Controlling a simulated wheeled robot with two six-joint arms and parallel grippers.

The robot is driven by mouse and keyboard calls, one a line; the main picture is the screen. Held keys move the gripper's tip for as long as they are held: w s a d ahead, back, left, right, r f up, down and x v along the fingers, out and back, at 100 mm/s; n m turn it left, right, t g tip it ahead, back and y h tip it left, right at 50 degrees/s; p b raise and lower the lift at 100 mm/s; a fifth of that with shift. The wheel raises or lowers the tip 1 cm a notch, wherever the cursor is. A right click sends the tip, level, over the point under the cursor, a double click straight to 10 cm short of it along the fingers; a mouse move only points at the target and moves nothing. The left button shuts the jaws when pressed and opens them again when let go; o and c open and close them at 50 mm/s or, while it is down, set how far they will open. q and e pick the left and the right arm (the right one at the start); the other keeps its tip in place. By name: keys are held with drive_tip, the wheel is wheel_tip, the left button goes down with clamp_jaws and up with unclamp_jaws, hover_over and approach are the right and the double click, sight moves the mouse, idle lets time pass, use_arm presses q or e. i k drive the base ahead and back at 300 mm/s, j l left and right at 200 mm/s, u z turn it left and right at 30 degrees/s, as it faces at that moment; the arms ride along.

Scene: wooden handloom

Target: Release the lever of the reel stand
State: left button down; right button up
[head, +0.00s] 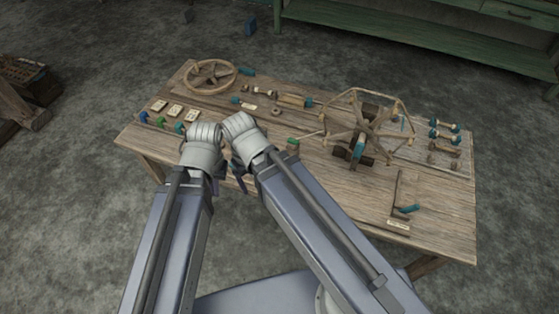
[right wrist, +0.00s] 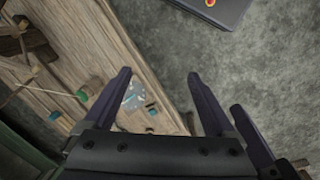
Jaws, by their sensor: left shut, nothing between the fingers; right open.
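The reel stand (head: 363,131) stands on the right half of the table, a spoked wooden reel on dark supports with a teal part at its front. Part of it shows at the upper left of the right wrist view (right wrist: 22,45). A wooden upright with a teal grip (head: 408,209) stands at the table's front right; I cannot tell whether it is the stand's lever. My left gripper (head: 216,184) is shut and empty at the table's front edge, left of the stand. My right gripper (head: 239,168) is beside it; its open, empty fingers show in the right wrist view (right wrist: 160,76).
A spoked wheel (head: 211,76) lies at the table's back left, with several cards (head: 175,111) before it. Small spools and rods (head: 291,100) lie mid-table, and teal-ended bobbins (head: 445,135) at the right. The front centre of the wooden table (head: 320,180) is mostly clear.

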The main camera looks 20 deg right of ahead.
sight(415, 207)
drive_tip(key=z, duration=2.1)
